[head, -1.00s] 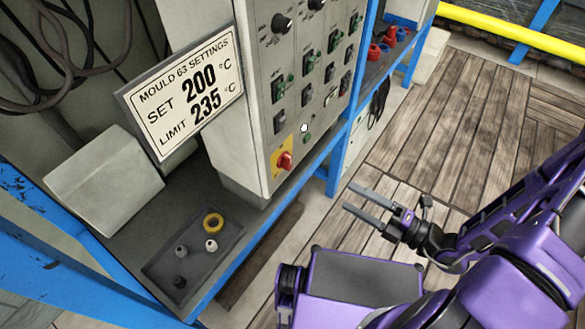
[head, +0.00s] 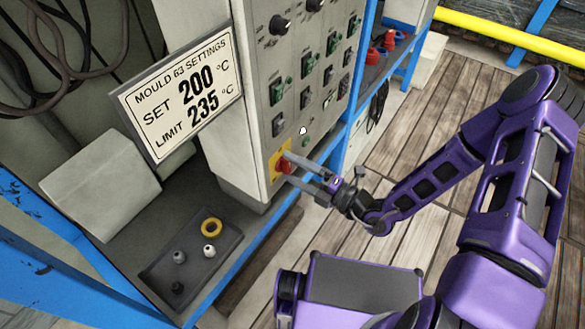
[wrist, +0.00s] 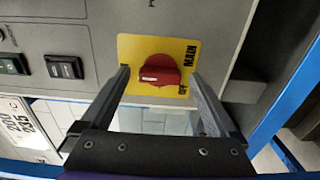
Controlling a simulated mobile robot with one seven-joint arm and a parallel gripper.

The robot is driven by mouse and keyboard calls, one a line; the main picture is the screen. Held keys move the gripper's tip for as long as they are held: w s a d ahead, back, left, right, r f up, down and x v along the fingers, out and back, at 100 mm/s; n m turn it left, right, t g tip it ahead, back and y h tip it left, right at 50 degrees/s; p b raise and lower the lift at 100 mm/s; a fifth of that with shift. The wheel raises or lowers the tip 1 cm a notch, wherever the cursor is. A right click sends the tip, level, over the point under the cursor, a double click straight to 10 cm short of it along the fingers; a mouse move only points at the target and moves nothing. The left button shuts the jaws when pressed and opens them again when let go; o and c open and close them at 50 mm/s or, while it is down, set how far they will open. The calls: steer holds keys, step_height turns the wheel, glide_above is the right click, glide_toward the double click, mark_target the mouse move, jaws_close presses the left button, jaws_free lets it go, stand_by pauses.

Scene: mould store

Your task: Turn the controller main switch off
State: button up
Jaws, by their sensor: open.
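The main switch is a red rotary knob (wrist: 160,72) on a yellow plate (wrist: 130,47) marked MAIN and OFF in the wrist view. In the head view the red knob (head: 284,166) is at the lower front of the grey controller cabinet (head: 262,110), partly behind a finger. My gripper (wrist: 162,90) is open, its two fingers on either side of the knob in the wrist view. In the head view my gripper (head: 298,168) reaches the knob from the right. I cannot tell whether the fingers touch it. The white mark on the knob points away from the word OFF.
Several black and green switches (head: 304,97) and knobs sit above on the panel. A settings sign (head: 185,95) reads set 200, limit 235. A grey tray (head: 222,243) holds a yellow ring and small parts on the blue-edged bench. Wooden floor (head: 395,150) lies open to the right.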

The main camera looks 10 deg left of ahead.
steer(key=shift+a, duration=0.25)
steer(key=c, duration=1.4)
